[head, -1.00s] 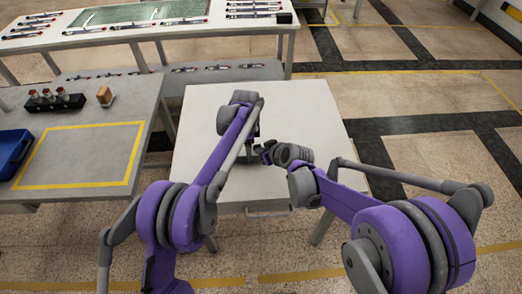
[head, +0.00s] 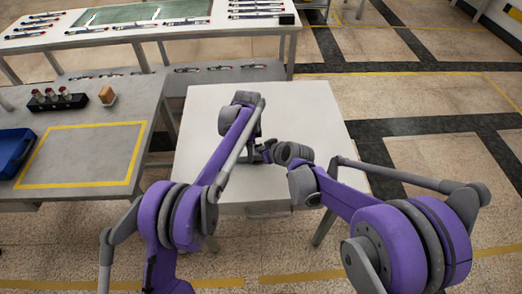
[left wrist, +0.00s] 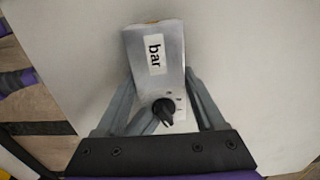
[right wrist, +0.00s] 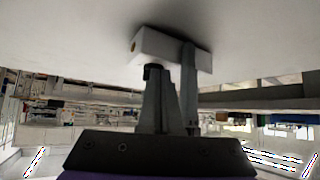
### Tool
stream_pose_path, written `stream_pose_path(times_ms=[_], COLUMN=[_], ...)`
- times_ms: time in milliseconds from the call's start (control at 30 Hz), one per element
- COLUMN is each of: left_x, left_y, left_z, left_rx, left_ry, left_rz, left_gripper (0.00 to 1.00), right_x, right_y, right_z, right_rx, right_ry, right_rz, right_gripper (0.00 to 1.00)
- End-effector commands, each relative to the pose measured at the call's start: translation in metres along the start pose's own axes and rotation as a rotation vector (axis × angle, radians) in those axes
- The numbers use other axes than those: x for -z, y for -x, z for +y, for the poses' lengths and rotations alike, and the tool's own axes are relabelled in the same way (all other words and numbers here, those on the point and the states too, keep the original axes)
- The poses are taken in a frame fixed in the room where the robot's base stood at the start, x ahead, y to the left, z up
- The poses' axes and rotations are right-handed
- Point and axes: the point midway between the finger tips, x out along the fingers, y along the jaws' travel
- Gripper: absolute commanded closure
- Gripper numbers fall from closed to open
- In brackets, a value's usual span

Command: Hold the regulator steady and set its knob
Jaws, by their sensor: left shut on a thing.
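The regulator (left wrist: 171,45) is a pale grey block with a white "bar" label, lying by the white table in the left wrist view. Its black knob (left wrist: 164,109) faces my left gripper (left wrist: 160,85), whose fingers are shut on the block from both sides. In the right wrist view the regulator (right wrist: 155,45) is seen from another side. The knob (right wrist: 153,72) is at the fingertips of my right gripper (right wrist: 168,75); overlap hides whether these fingers grip it. In the head view both grippers meet above the white table and the regulator is mostly hidden.
The white table (head: 205,190) is otherwise bare. A grey bench (head: 85,165) at left carries a yellow-taped area, a blue bin (head: 12,152), a black rack (head: 57,101) with several fittings, and a small brown block (head: 107,95). A long table (head: 150,36) stands behind.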

Motion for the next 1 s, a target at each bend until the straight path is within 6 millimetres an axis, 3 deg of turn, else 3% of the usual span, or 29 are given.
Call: stream_pose_path(times_ms=[133,367,533,800,1000], left_x=[0.005,0.004,0.003,0.001,0.001], left_y=[0.002,0.002,0.001,0.001,0.001], left_z=[0.005,0.005,0.004,0.003,0.002], left_rx=[-0.014,-0.015,-0.011,-0.009,-0.008], left_ry=[-0.01,-0.009,-0.006,-0.003,-0.003], left_rz=[0.004,0.003,0.001,0.0,0.0], left_gripper=[1.0,1.0,1.0,1.0,1.0], right_x=[0.002,-0.006,-0.028,-0.027,-0.027], right_y=[-0.001,0.008,0.032,0.087,0.116], right_z=[0.011,0.01,0.001,-0.004,-0.007], right_rx=[-0.009,-0.009,-0.002,-0.001,0.0], right_ry=[-0.001,-0.002,-0.001,-0.001,-0.001], right_rz=[0.008,0.006,0.002,0.001,0.0], right_gripper=[1.0,1.0,1.0,1.0,1.0])
